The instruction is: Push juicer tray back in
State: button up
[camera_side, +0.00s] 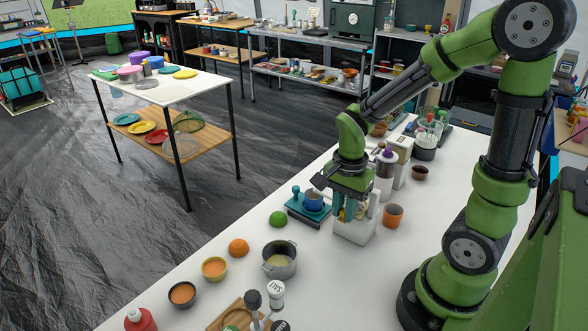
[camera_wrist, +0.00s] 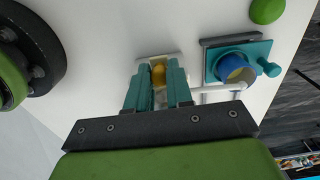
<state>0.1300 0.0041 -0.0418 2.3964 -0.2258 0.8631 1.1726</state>
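A white appliance (camera_side: 356,228), which looks like the juicer, stands on the white counter below my gripper (camera_side: 344,212). In the wrist view, my gripper (camera_wrist: 157,72) has two teal fingers with a gap between them, so it looks open. A yellow-orange piece (camera_wrist: 158,74) of the white appliance (camera_wrist: 172,59) shows through this gap. The fingertips are at or just above the appliance; I cannot tell if they touch it. The fingers and wrist hide much of it, and I cannot clearly make out its tray.
A teal device with a blue cup (camera_side: 313,201) stands close to the left. An orange cup (camera_side: 393,215) is close on the right. A green fruit (camera_side: 278,219) and a grey pot (camera_side: 279,260) are nearer the camera. A white bottle-like appliance (camera_side: 385,175) stands behind.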

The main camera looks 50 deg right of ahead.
jog(key=o, duration=0.5)
jog(key=shift+r, duration=3.5)
jog(key=shift+w+a+f+n, duration=0.1)
jog(key=shift+n, duration=0.9)
jog(key=s+a+r+n+t+y, duration=0.2)
jog(key=a+r+n+t, duration=0.5)
jog(key=n, duration=0.5)
notch_tip(320, 180, up, 2)
jog(key=shift+a, duration=0.25)
